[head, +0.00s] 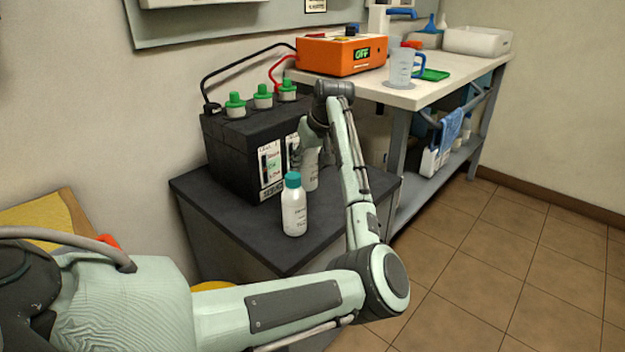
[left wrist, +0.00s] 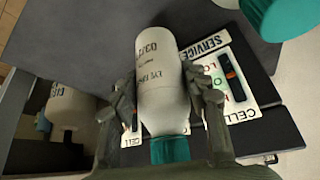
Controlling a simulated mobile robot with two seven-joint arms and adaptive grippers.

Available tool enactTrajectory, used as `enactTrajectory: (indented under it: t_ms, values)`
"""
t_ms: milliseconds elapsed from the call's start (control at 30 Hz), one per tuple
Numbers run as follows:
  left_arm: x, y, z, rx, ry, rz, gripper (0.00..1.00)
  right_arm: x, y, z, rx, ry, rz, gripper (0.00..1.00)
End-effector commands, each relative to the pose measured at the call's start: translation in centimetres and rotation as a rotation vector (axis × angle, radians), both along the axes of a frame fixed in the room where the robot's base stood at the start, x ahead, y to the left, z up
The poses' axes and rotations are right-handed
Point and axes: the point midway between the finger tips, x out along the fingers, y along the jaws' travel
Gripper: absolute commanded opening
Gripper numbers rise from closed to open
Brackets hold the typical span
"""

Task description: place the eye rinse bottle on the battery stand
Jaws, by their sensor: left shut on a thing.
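My left gripper (head: 308,150) is shut on a white bottle (head: 311,172) with a teal cap. In the left wrist view the fingers press on both sides of this bottle (left wrist: 160,72), and its printed label partly reads as eye rinse. The bottle is roughly upright just above or on the dark top of the battery stand (head: 245,226), in front of the black battery (head: 232,150); I cannot tell if its base touches. A second white bottle (head: 294,210) with a teal cap stands on the stand's front part. My right gripper is out of view.
An orange charger (head: 341,55) with an OFF display sits on the bench (head: 430,92), its cables running to the battery. A clear jug (head: 401,68) and a green tray stand there too. Bottles sit on the shelf below. The stand's front left top is clear.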

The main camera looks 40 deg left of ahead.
Motion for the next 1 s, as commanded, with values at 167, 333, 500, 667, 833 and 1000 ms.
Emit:
enactTrajectory:
  t_ms: [167, 333, 500, 667, 833, 1000]
  values:
    - [1.1, -0.2, -0.7, 0.001, -0.002, 0.000, 0.07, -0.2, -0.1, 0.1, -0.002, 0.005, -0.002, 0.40]
    - [1.0, -0.3, -2.8, 0.001, 0.001, 0.000, 0.07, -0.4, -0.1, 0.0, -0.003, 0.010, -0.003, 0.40]
    - [1.0, -0.3, -4.6, 0.002, -0.001, 0.001, 0.07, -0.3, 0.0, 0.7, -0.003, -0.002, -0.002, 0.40]
    - [1.0, -0.3, -4.5, 0.002, -0.003, 0.000, 0.07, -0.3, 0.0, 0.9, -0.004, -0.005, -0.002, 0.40]
    - [1.0, -0.3, -4.8, 0.002, -0.001, 0.000, 0.07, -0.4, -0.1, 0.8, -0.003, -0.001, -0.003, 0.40]
    - [1.0, -0.3, -4.9, 0.001, 0.000, 0.000, 0.65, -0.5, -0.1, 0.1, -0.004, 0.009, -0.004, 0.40]
